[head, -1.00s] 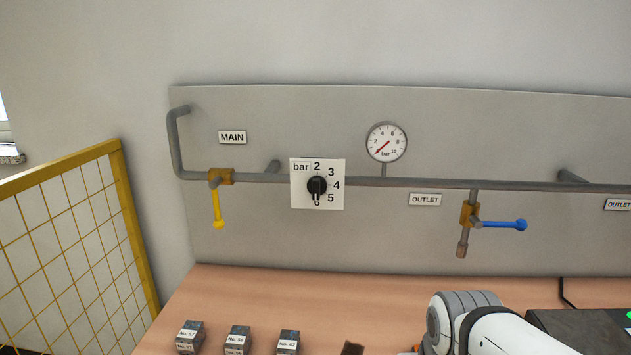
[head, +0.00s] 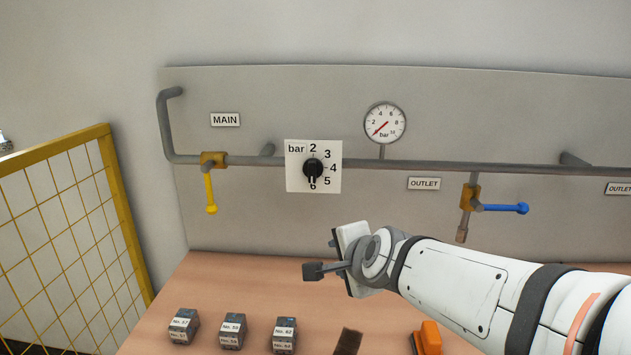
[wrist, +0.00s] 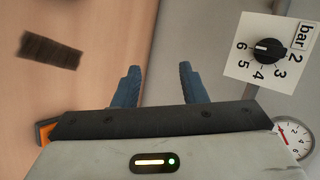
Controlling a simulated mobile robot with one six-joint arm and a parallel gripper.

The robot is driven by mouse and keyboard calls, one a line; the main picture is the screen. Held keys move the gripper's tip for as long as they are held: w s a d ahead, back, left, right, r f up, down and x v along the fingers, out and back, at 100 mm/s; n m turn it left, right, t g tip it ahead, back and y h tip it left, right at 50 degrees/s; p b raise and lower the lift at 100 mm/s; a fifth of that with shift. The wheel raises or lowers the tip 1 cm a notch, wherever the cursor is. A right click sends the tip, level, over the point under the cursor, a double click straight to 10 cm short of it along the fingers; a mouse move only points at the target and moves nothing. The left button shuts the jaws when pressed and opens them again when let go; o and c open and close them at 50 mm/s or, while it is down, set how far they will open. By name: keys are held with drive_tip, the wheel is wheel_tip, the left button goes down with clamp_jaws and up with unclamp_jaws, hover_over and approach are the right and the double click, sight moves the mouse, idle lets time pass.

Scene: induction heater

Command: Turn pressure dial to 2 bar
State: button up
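The pressure dial (head: 313,169) is a black knob on a white square plate marked "bar" with 2 at the top, then 3, 4, 5 and 6 at the bottom. Its white mark points down at 6. The dial also shows at the upper right of the wrist view (wrist: 266,50), turned sideways. My gripper (head: 318,270) is below the dial, in front of the panel and apart from it. In the wrist view its two blue fingers (wrist: 158,85) stand apart with nothing between them.
A round gauge (head: 385,123) sits right of the dial, its needle at the low end. A yellow valve handle (head: 210,194) hangs down at left; a blue one (head: 504,208) points right. Several dark blocks (head: 232,331) and a brown brush-like piece (wrist: 50,51) lie on the table.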

drive_tip(key=w+a+r+m+t+b, duration=0.1)
drive_tip(key=w+a+r+m+t, duration=0.3)
drive_tip(key=m, duration=0.4)
drive_tip(key=m+t+h+b, duration=0.1)
drive_tip(key=m+t+h, duration=0.25)
drive_tip(key=m, duration=1.15)
approach(311, 172)
drive_tip(key=w, duration=0.2)
drive_tip(key=shift+h, duration=0.45)
drive_tip(key=w+p, duration=0.1)
drive_tip(key=w, duration=0.5)
drive_tip(key=shift+w+r, duration=0.1)
drive_tip(key=shift+w, duration=0.25)
drive_tip(key=shift+a, duration=0.15)
clamp_jaws()
